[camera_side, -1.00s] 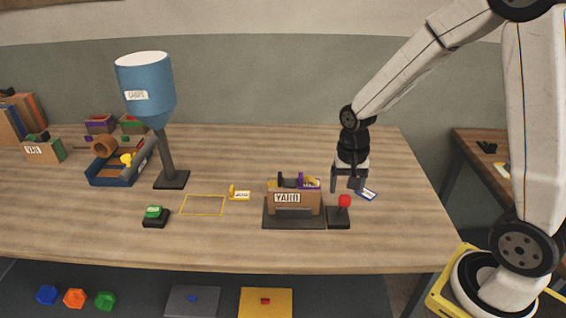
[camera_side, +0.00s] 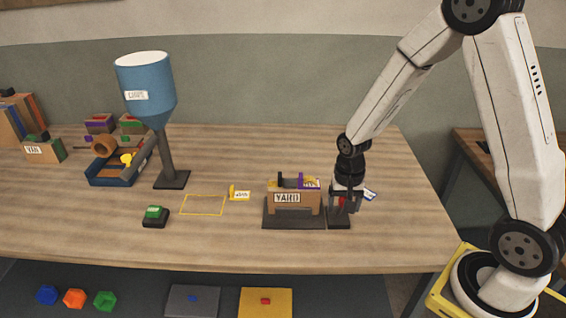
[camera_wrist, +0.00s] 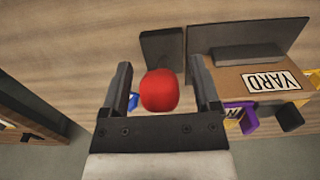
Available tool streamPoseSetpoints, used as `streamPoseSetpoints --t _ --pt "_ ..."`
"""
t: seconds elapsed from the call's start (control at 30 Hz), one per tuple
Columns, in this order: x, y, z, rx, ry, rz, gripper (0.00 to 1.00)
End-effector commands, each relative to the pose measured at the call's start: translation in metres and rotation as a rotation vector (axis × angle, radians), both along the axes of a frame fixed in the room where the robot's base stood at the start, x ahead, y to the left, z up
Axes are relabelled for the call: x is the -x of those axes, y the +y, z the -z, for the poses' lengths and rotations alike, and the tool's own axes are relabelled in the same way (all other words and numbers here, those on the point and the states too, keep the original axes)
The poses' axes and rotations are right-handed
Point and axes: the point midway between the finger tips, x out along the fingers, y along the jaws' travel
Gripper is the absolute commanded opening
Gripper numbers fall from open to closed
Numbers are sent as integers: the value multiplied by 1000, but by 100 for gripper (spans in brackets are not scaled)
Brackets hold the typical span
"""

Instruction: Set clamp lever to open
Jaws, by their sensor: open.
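The clamp lever has a red knob (camera_wrist: 160,90) on a small dark base (camera_wrist: 162,52), right of the box labelled YARD. In the side view the base (camera_side: 339,222) shows, and the red knob (camera_side: 341,201) is partly hidden by my fingers. My gripper (camera_side: 345,203) is open and lowered around the knob. In the wrist view my gripper (camera_wrist: 160,85) has one finger on each side of the red knob, with gaps visible. The lever's stem is hidden under the knob.
The YARD box (camera_side: 294,204) on its dark plate (camera_side: 293,224) stands close left of the lever. A blue-edged tag (camera_side: 370,195) lies just behind right. A green button (camera_side: 154,213) and a blue hopper (camera_side: 147,88) stand farther left. The table front right is clear.

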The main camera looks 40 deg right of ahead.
Motion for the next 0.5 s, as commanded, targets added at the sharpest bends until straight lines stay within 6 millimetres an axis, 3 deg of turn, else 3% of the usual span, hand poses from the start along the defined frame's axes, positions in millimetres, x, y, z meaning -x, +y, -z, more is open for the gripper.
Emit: streamPoseSetpoints --t 0.03,0.2,0.3,0.5 --pt "0 0 0 0 0 0 79" --pt "0 0 0 0 0 0 25" --pt "0 0 0 0 0 0 0" --pt "0 0 0 0 0 0 0"
